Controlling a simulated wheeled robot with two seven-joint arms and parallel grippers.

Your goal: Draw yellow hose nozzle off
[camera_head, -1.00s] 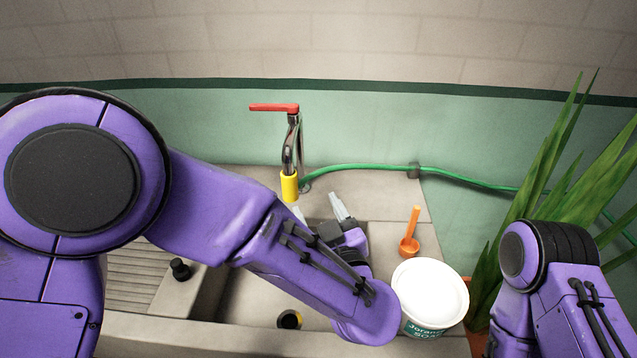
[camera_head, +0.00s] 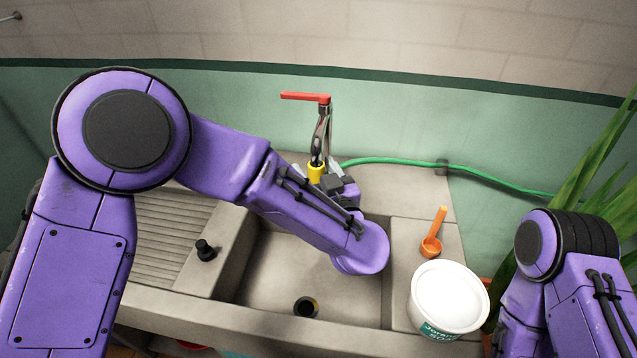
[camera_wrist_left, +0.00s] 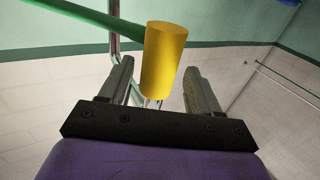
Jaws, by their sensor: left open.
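The yellow hose nozzle (camera_head: 316,172) sits at the lower end of the metal tap (camera_head: 320,135), beside the green hose (camera_head: 390,161). In the left wrist view the yellow nozzle (camera_wrist_left: 163,60) is a plain cylinder. My left gripper (camera_head: 318,174) is at the nozzle, its fingers partly hidden by its own body in the head view. In the left wrist view the left gripper (camera_wrist_left: 158,85) is open, with one finger on each side of the nozzle and gaps showing. My right arm shows at the right of the head view, but its gripper is out of frame.
A red tap lever (camera_head: 305,97) is above. The stone sink (camera_head: 290,265) lies below, with a black knob (camera_head: 205,250) on its left. An orange scoop (camera_head: 433,240) and a white tub (camera_head: 447,298) stand on the right ledge. A plant (camera_head: 590,170) is far right.

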